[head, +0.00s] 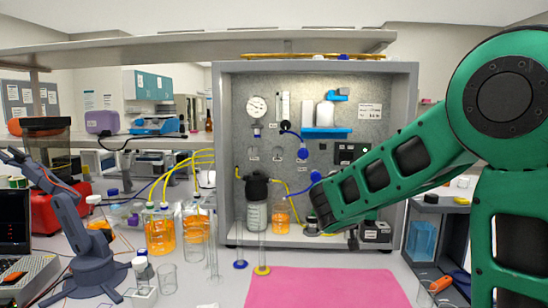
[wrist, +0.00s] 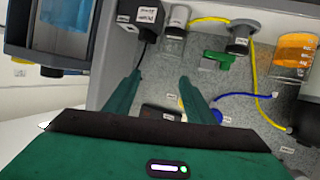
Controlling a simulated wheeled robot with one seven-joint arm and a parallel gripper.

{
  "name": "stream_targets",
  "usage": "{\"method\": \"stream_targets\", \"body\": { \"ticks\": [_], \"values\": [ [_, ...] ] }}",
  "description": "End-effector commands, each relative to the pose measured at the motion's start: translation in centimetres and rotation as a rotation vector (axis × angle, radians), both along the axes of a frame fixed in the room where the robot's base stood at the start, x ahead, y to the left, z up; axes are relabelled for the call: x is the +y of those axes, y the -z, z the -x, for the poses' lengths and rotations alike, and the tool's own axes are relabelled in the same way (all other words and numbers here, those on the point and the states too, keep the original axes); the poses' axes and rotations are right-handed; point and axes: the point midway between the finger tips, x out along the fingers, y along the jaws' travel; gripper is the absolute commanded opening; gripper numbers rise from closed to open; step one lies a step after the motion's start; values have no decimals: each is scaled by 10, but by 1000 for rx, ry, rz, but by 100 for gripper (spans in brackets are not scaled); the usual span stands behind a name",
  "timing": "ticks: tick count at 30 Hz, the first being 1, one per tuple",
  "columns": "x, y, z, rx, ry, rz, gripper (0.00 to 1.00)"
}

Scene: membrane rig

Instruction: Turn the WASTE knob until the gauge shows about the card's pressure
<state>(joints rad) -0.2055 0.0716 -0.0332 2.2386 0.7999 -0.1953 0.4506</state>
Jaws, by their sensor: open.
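The round white gauge (head: 257,107) is at the upper left of the rig's grey panel (head: 235,140). Its needle is too small to read. A white card (head: 370,111) with small print is on the panel's right side. My gripper (wrist: 160,77) is open, with its two green fingers apart and nothing seen between their tips. In the head view my green arm reaches into the rig's lower right and hides part of it. In the wrist view a green handle (wrist: 218,60) is beyond the right finger. I cannot tell which part is the WASTE knob.
Yellow tubes (head: 192,158) run to orange-filled flasks (head: 160,235) on the left. A pink mat (head: 320,288) lies clear in front. A labelled black box (wrist: 143,18) shows in the wrist view.

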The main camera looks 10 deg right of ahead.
Motion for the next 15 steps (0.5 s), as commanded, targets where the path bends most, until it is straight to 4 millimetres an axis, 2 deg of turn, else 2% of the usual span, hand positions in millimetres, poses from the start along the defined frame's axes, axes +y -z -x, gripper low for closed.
{"method": "stream_targets", "body": {
  "ticks": [1, 3, 6, 9, 12, 15],
  "values": [
    [19, -12, -26, -76, -29, 54, 50],
    [45, -34, -55, -193, -74, 126, 50],
    [92, -61, -85, -343, -157, 218, 50],
    [140, -80, -104, -461, -247, 292, 50],
    [180, -91, -113, -543, -322, 342, 50],
    [206, -96, -117, -590, -373, 374, 50]
  ]
}}
